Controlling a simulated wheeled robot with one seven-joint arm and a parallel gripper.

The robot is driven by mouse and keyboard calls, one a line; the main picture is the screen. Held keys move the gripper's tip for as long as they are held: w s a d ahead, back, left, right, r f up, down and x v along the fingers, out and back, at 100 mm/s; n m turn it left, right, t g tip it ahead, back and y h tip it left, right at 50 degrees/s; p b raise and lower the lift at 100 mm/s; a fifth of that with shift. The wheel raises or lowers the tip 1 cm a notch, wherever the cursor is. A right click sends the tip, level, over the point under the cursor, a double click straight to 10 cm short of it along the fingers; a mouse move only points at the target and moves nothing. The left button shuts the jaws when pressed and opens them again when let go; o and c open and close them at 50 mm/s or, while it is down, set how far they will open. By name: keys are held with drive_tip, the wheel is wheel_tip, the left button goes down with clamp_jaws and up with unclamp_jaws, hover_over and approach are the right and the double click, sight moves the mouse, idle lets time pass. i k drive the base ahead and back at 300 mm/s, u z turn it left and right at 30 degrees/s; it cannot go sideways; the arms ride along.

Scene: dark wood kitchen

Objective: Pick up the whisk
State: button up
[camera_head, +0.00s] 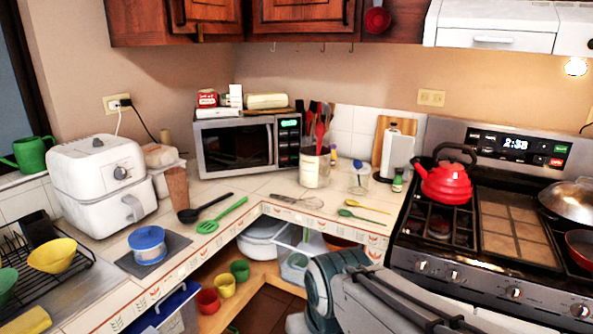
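The whisk (311,203) lies flat on the tiled counter, in front of the microwave and left of the stove. Its dark handle points left and its wire head points right. Nothing covers it. Part of my arm shows at the bottom right, below and in front of the counter edge, well apart from the whisk. My gripper's fingers cannot be made out in this view.
A green slotted spatula (222,216) and a black ladle (203,208) lie left of the whisk. Green (360,217) and yellow (367,206) spoons lie to its right. A utensil crock (315,169) stands behind it. A red kettle (447,184) sits on the stove.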

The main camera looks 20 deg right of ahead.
sight(283, 198)
drive_tip(key=u, duration=0.5)
drive_tip(key=i, duration=1.1)
drive_tip(key=z, duration=0.75)
drive_tip(key=i, duration=0.55)
drive_tip(key=z, duration=0.65)
